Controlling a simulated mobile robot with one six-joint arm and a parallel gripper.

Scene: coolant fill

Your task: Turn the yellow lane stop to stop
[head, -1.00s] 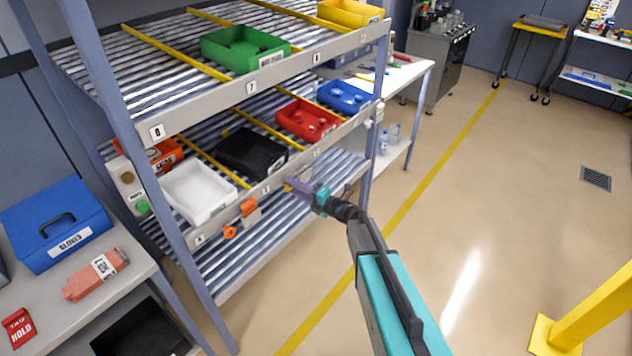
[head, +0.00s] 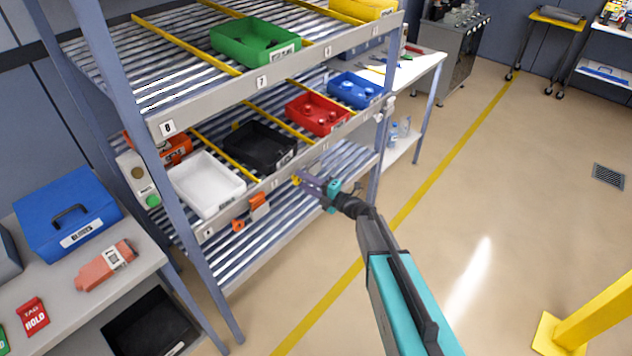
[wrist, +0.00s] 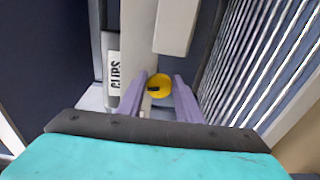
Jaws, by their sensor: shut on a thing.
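The yellow lane stop (head: 296,180) sits on the front rail of the middle shelf level, in front of the black bin. In the wrist view it is a round yellow knob (wrist: 159,84) with a small dark mark, between my purple fingers. My gripper (head: 301,182) reaches the rail from the right and is shut on the lane stop. In the wrist view the fingertips (wrist: 162,88) flank the knob left and right. The fingers hide part of the lane stop in the head view, and I cannot tell its exact turn angle.
White (head: 234,192), black (head: 262,147), red (head: 318,114) and blue (head: 355,90) bins stand on this level. A rack post (head: 374,170) rises to the right. The floor to the right is open.

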